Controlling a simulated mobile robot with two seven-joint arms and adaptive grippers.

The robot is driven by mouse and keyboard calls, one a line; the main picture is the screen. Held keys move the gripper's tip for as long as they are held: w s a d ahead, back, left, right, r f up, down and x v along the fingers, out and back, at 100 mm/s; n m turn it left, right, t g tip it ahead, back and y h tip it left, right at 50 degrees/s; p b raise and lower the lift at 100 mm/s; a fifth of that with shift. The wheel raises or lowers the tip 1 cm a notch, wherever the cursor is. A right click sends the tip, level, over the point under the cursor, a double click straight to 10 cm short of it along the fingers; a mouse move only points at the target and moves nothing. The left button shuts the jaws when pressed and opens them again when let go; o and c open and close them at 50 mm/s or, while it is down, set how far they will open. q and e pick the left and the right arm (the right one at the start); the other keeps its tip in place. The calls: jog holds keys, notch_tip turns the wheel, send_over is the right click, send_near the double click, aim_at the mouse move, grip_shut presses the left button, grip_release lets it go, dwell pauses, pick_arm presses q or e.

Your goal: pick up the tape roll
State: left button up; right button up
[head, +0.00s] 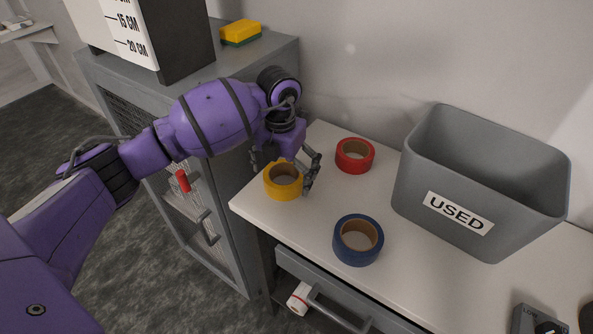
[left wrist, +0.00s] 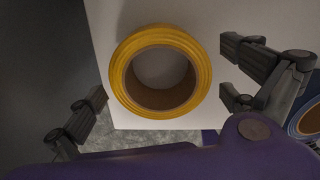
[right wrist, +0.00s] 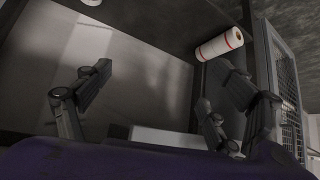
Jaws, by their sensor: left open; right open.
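Three tape rolls lie flat on the white bench top. A yellow tape roll (head: 284,194) is near its left corner, a red tape roll (head: 355,163) lies farther back, and a blue tape roll (head: 357,255) is nearer the front. My left gripper (head: 283,172) is open over the yellow roll. In the left wrist view the yellow roll (left wrist: 119,72) shows between the spread fingers, with visible gaps on both sides; the blue roll (left wrist: 306,118) shows at the right edge. My right gripper (right wrist: 160,88) is open and empty in the right wrist view, and is not in the head view.
A grey bin (head: 425,180) labelled USED stands on the bench at right. A grey cabinet (head: 235,65) with a yellow-green sponge (head: 240,33) on top stands at left. A white roll with red bands (head: 299,298) lies below the bench top, also visible in the right wrist view (right wrist: 219,46).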

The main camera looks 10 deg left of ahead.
pick_arm(q)
jog(key=c, duration=1.3)
jog(key=shift+r, duration=0.1)
